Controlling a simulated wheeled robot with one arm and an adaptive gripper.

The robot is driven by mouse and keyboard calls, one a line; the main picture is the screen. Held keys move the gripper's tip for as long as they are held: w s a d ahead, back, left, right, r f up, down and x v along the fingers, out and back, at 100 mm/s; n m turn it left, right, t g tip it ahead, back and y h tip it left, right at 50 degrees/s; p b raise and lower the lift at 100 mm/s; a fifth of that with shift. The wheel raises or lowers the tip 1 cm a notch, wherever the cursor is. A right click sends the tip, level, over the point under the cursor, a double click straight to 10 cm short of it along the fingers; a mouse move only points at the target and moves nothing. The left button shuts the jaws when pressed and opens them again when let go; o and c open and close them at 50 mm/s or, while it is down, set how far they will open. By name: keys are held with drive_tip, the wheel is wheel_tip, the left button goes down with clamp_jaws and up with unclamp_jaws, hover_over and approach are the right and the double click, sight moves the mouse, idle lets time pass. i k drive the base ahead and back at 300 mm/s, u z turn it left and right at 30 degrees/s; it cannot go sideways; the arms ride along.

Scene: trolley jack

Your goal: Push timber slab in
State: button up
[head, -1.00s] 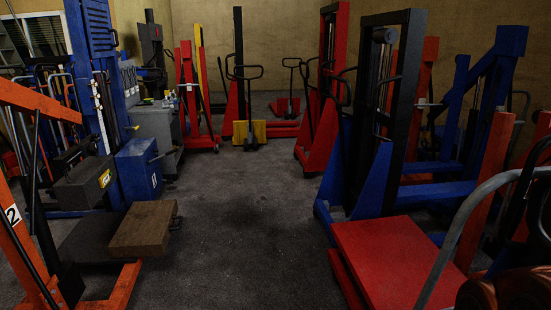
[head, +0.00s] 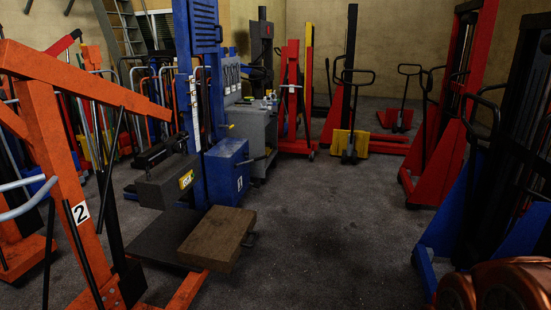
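The timber slab (head: 216,238) is a thick brown wooden block. In the head view it is left of centre, low above the floor. It lies at the right end of a dark flat platform (head: 150,236) at the foot of the blue lifting frame (head: 200,90), and its right part sticks out past the platform. Whether it rests on the platform's top or butts against its edge I cannot tell. A small dark part shows just behind its right corner. My gripper is not in view.
An orange crane (head: 55,150) marked 2 stands at the near left, its leg running below the slab. A grey box (head: 168,183) and blue box (head: 227,170) are above and behind the slab. The floor (head: 310,230) right of the slab is clear. Blue and red lifts stand right.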

sight(217, 243)
drive_tip(key=u, duration=0.4)
drive_tip(key=i, duration=1.05)
drive_tip(key=u, duration=0.7)
drive_tip(key=i, duration=2.55)
drive_tip(key=z, duration=0.15)
